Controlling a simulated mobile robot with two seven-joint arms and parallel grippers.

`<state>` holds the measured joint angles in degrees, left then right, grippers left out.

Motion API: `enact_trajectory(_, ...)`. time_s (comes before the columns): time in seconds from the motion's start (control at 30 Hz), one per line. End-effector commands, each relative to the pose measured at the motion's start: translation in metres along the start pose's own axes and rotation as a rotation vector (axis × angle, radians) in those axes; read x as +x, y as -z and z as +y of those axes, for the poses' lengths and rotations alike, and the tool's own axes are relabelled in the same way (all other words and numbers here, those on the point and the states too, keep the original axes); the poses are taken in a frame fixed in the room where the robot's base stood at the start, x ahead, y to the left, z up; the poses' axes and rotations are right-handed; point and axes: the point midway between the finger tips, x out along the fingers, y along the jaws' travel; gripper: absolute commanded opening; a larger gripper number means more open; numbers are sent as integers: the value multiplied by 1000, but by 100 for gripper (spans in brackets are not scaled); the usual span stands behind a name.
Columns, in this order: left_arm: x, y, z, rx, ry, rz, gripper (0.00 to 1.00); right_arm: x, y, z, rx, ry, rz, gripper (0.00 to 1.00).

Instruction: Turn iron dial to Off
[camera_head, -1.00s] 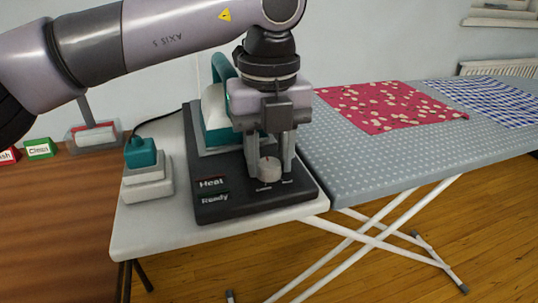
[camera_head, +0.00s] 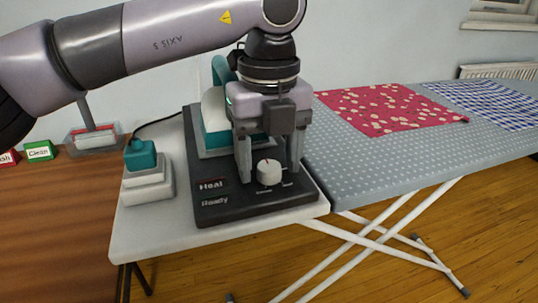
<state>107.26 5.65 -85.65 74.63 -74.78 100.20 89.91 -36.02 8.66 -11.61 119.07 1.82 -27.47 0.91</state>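The iron dial (camera_head: 269,173) is a round white knob with a small red mark on top, on the front of the black iron base (camera_head: 222,212). The mark points roughly toward the back. Small print beside the dial is too small to read surely. The teal and white iron (camera_head: 214,110) rests on the base, partly hidden behind my gripper. My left gripper (camera_head: 270,172) points down over the base, open. Its fingers stand apart on either side of the dial, with gaps to it. My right gripper is not in view.
The base shows the labels "Heat" and "Ready". A teal-topped white block (camera_head: 148,190) stands left of it on the white board end (camera_head: 150,232). The dotted ironing board (camera_head: 385,165) carries a red patterned cloth (camera_head: 385,107) and a blue checked cloth (camera_head: 492,101).

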Motion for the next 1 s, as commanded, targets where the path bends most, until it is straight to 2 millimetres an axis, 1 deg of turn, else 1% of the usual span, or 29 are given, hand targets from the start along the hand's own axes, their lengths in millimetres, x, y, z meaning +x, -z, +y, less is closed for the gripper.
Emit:
enact_trajectory(0.17, -4, 0, 0, 1, 1, -1, 63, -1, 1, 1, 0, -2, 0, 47)
enact_trajectory(0.27, -16, 0, -1, 1, 3, -2, 63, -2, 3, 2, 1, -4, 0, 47)
enact_trajectory(0.4, -40, 0, -1, 0, 2, -3, 63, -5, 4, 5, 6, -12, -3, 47)
enact_trajectory(0.5, -55, 0, 0, 0, 2, -1, 63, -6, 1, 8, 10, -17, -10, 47)
enact_trajectory(0.6, -66, 0, 0, 0, 1, -2, 63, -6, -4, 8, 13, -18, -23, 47)
enact_trajectory(0.73, -72, 0, 0, 0, 1, 0, 63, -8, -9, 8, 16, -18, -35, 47)
enact_trajectory(1.0, -72, 0, 0, 0, 0, 0, 63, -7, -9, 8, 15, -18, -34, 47)
